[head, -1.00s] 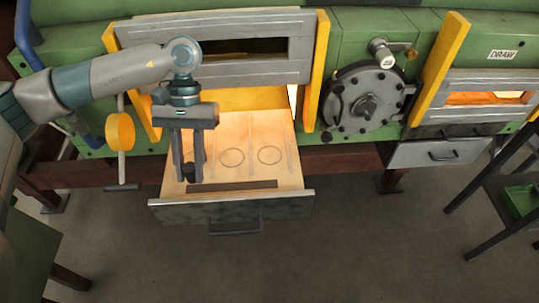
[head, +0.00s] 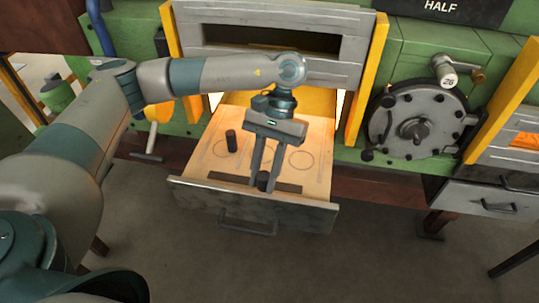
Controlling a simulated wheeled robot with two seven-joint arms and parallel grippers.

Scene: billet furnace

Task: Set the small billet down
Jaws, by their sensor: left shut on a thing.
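My left gripper (head: 263,185) points down over the open drawer (head: 208,193), near its front. It is shut on the small billet (head: 263,180), a short dark cylinder low between the fingertips. I cannot tell whether the billet touches the drawer floor. A taller dark billet (head: 231,141) stands upright in the drawer, behind and left of the gripper. A drawn circle (head: 300,161) shows on the drawer floor to the right of the fingers; another is partly hidden behind them. My right gripper is not in view.
The drawer's front wall with its handle (head: 248,227) is close in front of the gripper. A dark strip (head: 288,188) crosses the drawer floor near the front. The furnace door (head: 340,68) is behind, and a round grey hatch (head: 416,125) is to the right.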

